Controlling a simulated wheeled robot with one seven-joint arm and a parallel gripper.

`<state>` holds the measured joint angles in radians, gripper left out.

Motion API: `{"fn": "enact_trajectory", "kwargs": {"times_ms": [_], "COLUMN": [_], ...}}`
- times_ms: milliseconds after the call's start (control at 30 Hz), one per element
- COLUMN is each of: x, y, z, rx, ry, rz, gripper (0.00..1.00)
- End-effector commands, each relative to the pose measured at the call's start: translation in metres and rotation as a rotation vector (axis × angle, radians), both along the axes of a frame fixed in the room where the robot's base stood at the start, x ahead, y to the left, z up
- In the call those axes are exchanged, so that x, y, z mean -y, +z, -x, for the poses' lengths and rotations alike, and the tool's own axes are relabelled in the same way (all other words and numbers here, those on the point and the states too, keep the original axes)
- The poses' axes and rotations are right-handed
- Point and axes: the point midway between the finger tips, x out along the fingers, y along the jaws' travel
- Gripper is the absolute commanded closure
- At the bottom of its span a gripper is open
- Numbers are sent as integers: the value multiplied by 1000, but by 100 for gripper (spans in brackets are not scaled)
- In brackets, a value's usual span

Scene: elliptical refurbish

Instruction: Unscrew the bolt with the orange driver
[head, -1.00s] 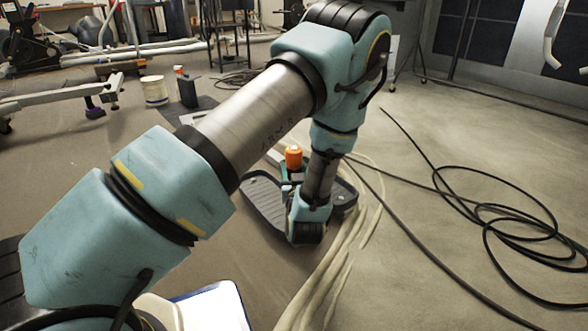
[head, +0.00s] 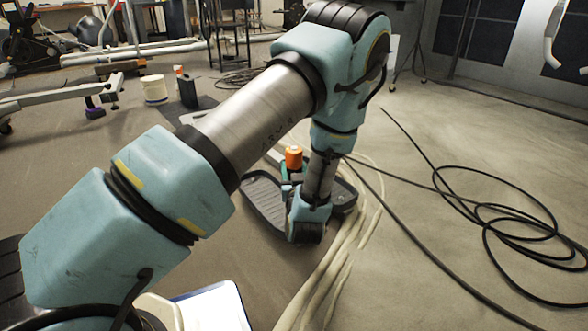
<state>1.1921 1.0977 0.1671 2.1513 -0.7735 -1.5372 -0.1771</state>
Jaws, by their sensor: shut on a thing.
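The orange driver (head: 294,157) stands upright behind my wrist, with its orange body showing at the top. My gripper (head: 291,184) is mostly hidden by my wrist; the small part in view is beside the driver, and it is shut on it. The driver is over a dark grey foot pedal (head: 262,201) of the elliptical machine. The driver's lower end and tip are hidden. The bolt cannot be seen, so I cannot tell whether the tip touches it.
Pale cables (head: 340,245) run along the floor right of the pedal. A black cable (head: 485,222) lies coiled at the right. A white bucket (head: 154,90) and a dark container (head: 188,91) stand at the back left. A pale frame beam (head: 62,94) is at the left.

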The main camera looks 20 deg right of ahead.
Motion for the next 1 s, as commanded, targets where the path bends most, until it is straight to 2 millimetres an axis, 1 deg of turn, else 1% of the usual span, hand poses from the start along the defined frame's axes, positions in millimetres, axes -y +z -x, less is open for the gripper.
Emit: {"fn": "enact_trajectory", "kwargs": {"times_ms": [167,733,1000], "x": [0,0,0], "y": [1,28,34], "z": [0,0,0], "rx": [-2,-1,1], "ry": [0,0,0], "rz": [-1,0,0], "gripper": [100,100,100]}}
